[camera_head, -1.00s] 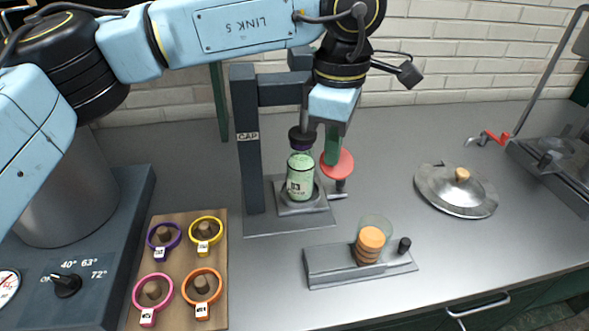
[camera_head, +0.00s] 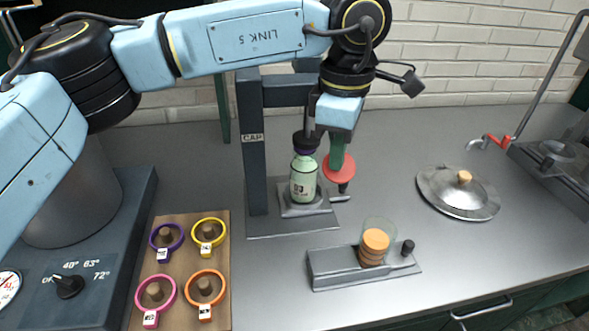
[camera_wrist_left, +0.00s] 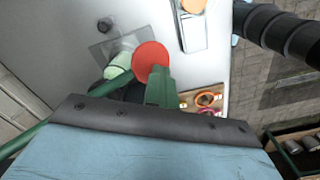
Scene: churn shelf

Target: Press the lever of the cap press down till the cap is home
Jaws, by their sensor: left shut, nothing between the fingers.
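The cap press (camera_head: 254,170) is a dark grey frame marked CAP. On its base stands a bottle (camera_head: 303,182) of pale green contents, upright, with its pale shoulder also in the wrist view (camera_wrist_left: 120,64). The black press head (camera_head: 305,138) sits over the bottle's neck, with a purple cap (camera_head: 306,150) showing at its lower edge. The lever's round red knob (camera_head: 340,171) is right of the bottle and also shows in the wrist view (camera_wrist_left: 150,58). My left gripper (camera_head: 337,165) is shut, empty, its green fingers at the knob, apparently touching it. My right gripper is out of view.
A grey holder (camera_head: 332,268) with a glass and orange discs stands in front of the press. A wooden board (camera_head: 181,260) with several coloured rings lies at front left. A metal lid (camera_head: 447,204) lies at right. The counter between is clear.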

